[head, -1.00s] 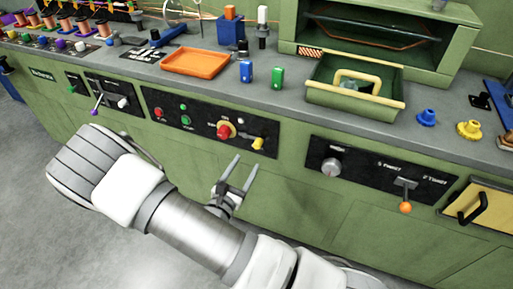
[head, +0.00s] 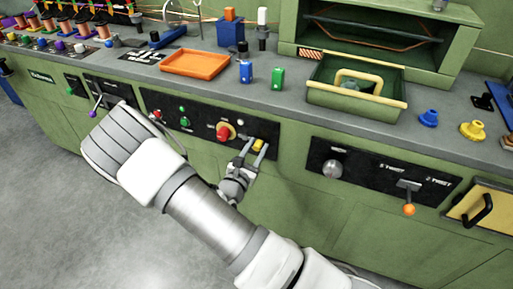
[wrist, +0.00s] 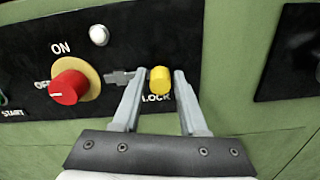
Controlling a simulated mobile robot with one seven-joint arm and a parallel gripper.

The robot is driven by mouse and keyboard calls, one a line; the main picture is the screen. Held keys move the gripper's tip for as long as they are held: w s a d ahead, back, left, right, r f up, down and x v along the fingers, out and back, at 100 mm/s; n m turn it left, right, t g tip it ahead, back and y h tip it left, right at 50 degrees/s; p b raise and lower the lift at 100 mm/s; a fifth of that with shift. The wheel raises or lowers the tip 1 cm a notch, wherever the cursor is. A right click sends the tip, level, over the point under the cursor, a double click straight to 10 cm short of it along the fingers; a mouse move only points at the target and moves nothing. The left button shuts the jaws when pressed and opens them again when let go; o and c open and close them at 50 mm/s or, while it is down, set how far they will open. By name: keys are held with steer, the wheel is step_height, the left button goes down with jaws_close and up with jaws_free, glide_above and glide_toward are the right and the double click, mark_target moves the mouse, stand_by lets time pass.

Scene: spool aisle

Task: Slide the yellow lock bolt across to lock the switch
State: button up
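The yellow lock bolt (wrist: 160,79) is a short round knob on the black panel, just above the LOCK label in the wrist view. In the head view the bolt (head: 258,145) shows between my fingertips. A grey slot runs left from it toward the red rotary switch (wrist: 68,86), which sits on a yellow disc (head: 224,132) beside ON and OFF markings. My gripper (wrist: 158,76) is open, with one finger on each side of the bolt. A small gap shows on both sides, wider on the left. Whether the fingers overlap the bolt in depth is hard to tell.
A white lamp (wrist: 98,35) is above the switch. Green and red buttons (head: 184,121) are farther left on the panel. Another panel with a grey knob (head: 332,168) and an orange-tipped lever (head: 409,209) lies to the right. Bare green cabinet front is below.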

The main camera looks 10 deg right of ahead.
jaws_close()
stand_by(1.1)
